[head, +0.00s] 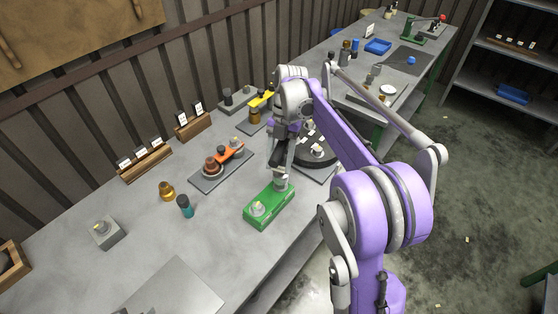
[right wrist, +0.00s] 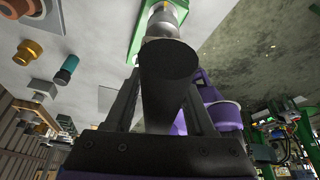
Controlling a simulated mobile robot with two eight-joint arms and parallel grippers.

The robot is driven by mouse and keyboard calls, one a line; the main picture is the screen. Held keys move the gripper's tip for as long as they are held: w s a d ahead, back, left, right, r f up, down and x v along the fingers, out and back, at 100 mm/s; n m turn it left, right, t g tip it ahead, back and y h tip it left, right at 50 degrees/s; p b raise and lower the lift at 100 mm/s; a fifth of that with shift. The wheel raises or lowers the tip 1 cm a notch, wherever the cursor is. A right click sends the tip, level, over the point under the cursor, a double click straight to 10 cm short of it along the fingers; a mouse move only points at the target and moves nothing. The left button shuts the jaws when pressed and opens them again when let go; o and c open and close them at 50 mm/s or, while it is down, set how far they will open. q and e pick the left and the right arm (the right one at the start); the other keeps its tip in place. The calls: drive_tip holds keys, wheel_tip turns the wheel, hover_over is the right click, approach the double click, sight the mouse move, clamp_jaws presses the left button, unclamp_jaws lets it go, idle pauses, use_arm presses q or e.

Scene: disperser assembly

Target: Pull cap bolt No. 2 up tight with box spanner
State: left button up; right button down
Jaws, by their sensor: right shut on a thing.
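My right gripper (head: 280,160) is shut on the box spanner, whose dark grip (right wrist: 168,95) fills the space between the fingers in the right wrist view. The spanner stands roughly upright over the right end of a green block (head: 283,207). A pale metal part (right wrist: 163,22) shows beyond the grip, at the green block (right wrist: 137,22). I cannot tell whether the spanner is seated on a bolt there; the contact is hidden. A pale metal cap (head: 257,209) sits on the block's left end. No number marks are readable. My left gripper is not in view.
Left of the block stand a teal-and-dark cylinder (head: 185,207), a brass part (head: 167,190) and a grey block (head: 106,233). A tray (head: 205,184) with orange parts and a dark round plate (head: 318,154) lie behind. The front bench is fairly clear.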

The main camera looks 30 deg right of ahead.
sight(279, 170)
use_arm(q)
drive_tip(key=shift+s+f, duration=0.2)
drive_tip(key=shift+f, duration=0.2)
use_arm(e)
drive_tip(key=shift+f, duration=0.65)
